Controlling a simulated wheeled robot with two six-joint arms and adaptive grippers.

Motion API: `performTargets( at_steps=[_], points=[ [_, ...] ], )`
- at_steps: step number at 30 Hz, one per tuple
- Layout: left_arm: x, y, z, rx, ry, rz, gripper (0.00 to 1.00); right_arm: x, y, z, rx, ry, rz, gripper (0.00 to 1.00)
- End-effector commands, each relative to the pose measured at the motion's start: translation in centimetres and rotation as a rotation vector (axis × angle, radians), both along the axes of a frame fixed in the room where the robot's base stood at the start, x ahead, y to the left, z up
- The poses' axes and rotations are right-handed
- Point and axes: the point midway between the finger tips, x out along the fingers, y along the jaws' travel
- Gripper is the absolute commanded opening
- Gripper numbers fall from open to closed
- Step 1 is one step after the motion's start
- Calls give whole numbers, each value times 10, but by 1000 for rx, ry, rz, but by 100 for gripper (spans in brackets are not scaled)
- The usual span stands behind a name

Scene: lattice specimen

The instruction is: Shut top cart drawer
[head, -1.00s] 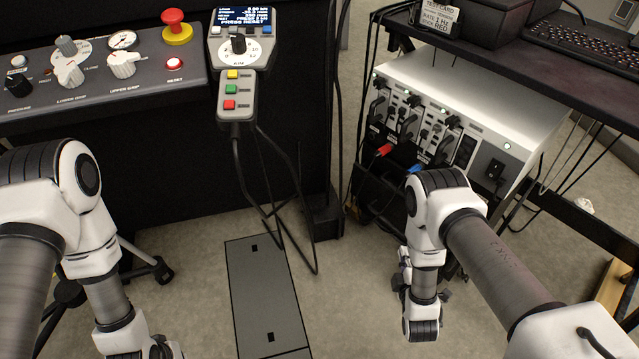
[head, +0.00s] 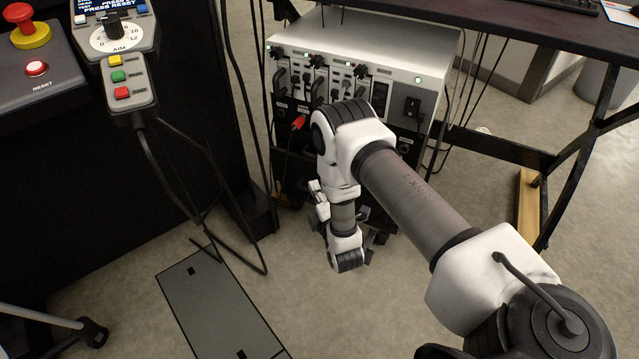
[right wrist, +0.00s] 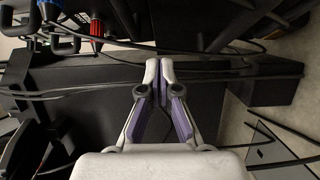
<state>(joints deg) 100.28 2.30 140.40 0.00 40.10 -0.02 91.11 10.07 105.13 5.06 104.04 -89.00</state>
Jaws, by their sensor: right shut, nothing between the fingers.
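The cart stands under the desk, with a grey-topped instrument unit (head: 370,40) on it. Its dark lower front (head: 283,160) shows only in part, left of my right arm. My arm and the shadow hide most of it, so I cannot tell how far the top drawer stands out. My right gripper (head: 318,200) is low in front of the cart, small and partly hidden by its wrist. In the right wrist view the gripper (right wrist: 162,72) is shut and empty, its fingertips together before dark panels. My left gripper is out of view.
Cables and a red plug (head: 298,122) hang at the unit's front. A black machine with a control panel (head: 40,75) and a pendant (head: 120,75) stands at left. A floor plate (head: 220,310) lies in front. A desk (head: 500,22) overhangs the unit.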

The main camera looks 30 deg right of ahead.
Motion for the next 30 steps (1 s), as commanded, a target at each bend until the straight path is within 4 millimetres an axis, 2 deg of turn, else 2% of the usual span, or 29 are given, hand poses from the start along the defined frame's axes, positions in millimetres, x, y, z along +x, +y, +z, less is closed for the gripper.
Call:
performTargets(
  at_steps=[1, 3, 9, 22, 30],
  points=[
    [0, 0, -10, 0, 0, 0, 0, 11, -3, -4, 1, -5, -2, 0],
    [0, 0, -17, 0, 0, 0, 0, 24, -10, -4, 1, -3, -4, 0],
    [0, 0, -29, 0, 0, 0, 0, 37, -35, -2, 2, -1, -2, 0],
    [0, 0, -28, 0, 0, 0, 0, 40, -42, 0, 1, 1, -1, 0],
    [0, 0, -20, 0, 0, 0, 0, 59, -75, 1, 2, -1, -3, 0]
  ],
)
